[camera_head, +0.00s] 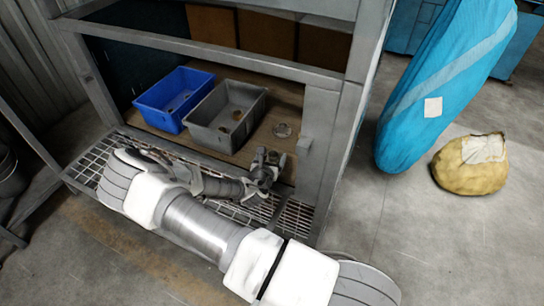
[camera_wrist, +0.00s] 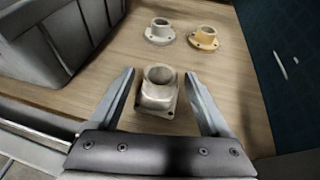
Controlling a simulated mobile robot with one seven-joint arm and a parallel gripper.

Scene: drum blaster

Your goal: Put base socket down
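A grey metal base socket (camera_wrist: 157,92) with a squarish flange and a round open top stands upright on the wooden shelf (camera_wrist: 95,95) in the wrist view. My gripper (camera_wrist: 159,74) is open, with one finger on each side of the socket and a visible gap to both. In the head view my gripper (camera_head: 266,168) is low at the front right of the shelf. The socket between the fingers cannot be made out there.
Beyond stand a silver flanged socket (camera_wrist: 160,31) and a gold one (camera_wrist: 204,38). A blue bin (camera_head: 174,98) and a grey bin (camera_head: 226,114) are left of my gripper in the head view. A cabinet post (camera_head: 322,140) stands close on the right.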

